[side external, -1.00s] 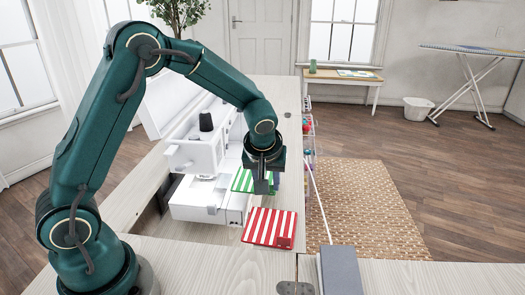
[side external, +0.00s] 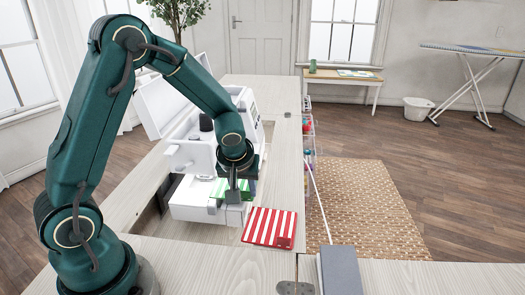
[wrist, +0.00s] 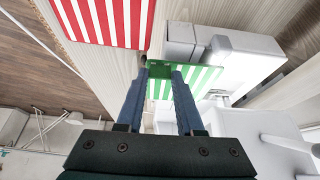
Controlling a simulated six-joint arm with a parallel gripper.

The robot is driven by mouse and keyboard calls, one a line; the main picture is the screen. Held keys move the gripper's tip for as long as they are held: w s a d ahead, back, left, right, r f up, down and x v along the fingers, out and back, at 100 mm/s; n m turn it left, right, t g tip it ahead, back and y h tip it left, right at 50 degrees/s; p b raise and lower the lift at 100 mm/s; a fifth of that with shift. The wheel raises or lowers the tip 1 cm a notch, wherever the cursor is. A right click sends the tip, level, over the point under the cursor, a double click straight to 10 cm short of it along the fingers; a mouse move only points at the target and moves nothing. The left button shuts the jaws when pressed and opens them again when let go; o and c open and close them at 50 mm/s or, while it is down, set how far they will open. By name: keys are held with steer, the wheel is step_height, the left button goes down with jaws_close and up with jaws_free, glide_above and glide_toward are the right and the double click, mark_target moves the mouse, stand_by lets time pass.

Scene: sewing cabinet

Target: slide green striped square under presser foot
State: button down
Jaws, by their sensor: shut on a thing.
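The green and white striped square (side external: 217,187) lies on the bed of the white sewing machine (side external: 190,158). It also shows in the wrist view (wrist: 200,80). My gripper (side external: 234,198) is shut on the square's near right edge; in the wrist view its two fingers (wrist: 160,72) come together over the green border. The square's far left part reaches toward the needle area under the machine's head. The presser foot itself is too small and hidden to make out.
A red and white striped square (side external: 270,227) lies on the wooden cabinet top just right of the machine, close to my gripper. A grey block (side external: 341,270) sits at the front right. The cabinet top (side external: 210,262) is clear in front.

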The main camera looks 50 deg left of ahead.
steer(key=shift+s+a+f, duration=0.15)
steer(key=shift+s+f, duration=0.05)
steer(key=shift+f, duration=0.05)
steer(key=shift+s+a+f, duration=0.1)
steer(key=shift+f, duration=0.3)
stand_by(0.5)
steer(key=shift+s+a, duration=0.25)
stand_by(0.6)
steer(key=shift+s+a, duration=0.55)
steer(key=shift+s+a, duration=0.1)
stand_by(0.4)
steer(key=shift+s+a, duration=0.5)
stand_by(0.4)
